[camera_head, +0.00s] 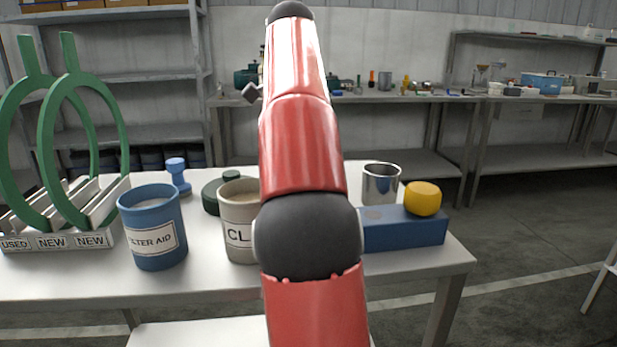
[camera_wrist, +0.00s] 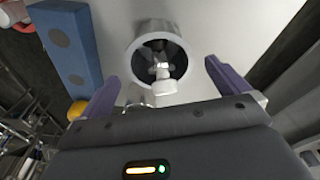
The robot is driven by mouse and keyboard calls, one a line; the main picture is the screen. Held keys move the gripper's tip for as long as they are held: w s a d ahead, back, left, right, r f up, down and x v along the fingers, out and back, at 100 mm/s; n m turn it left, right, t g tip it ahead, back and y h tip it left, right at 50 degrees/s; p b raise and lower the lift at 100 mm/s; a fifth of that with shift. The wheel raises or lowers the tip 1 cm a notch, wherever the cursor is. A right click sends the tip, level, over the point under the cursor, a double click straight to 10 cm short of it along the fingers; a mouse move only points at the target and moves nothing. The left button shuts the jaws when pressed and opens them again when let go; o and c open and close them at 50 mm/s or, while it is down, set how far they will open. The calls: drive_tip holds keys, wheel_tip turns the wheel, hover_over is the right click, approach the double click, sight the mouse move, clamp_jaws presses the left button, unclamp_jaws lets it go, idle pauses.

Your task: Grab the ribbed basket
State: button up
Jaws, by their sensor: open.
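I see no clearly ribbed basket. The closest match is a shiny metal cup-like vessel (camera_head: 381,185), upright on the table behind the blue block; no ribs can be made out on it. In the wrist view, a round grey metal vessel (camera_wrist: 135,62) with a dark, reflecting inside, seemingly the same one, lies ahead between my fingers. My gripper (camera_wrist: 161,78) is open, with a purple finger on each side and nothing held. It appears apart from the vessel, though the exact gap cannot be told. In the head view my arm hides the gripper.
The blue block (camera_head: 403,232) bears a yellow rounded knob (camera_head: 423,198), close beside the vessel. Left of my arm stand a beige labelled cup (camera_head: 238,225), a blue FILTER AID cup (camera_head: 152,228), a dark green lidded thing (camera_head: 212,195) and green rings (camera_head: 44,165) in a rack.

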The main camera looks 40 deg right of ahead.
drive_tip(key=shift+w+d+f, duration=0.1)
drive_tip(key=shift+d+f, duration=0.05)
drive_tip(key=shift+f, duration=0.15)
drive_tip(key=shift+s+d+f, duration=0.1)
drive_tip(key=shift+d+f, duration=0.05)
drive_tip(key=shift+f, duration=1)
drive_tip(key=shift+s+d+f, duration=0.1)
drive_tip(key=shift+d+f, duration=0.1)
drive_tip(key=shift+f, duration=1)
drive_tip(key=shift+s+d+f, duration=0.1)
drive_tip(key=shift+d+f, duration=0.05)
drive_tip(key=shift+f, duration=1)
drive_tip(key=c, duration=0.8)
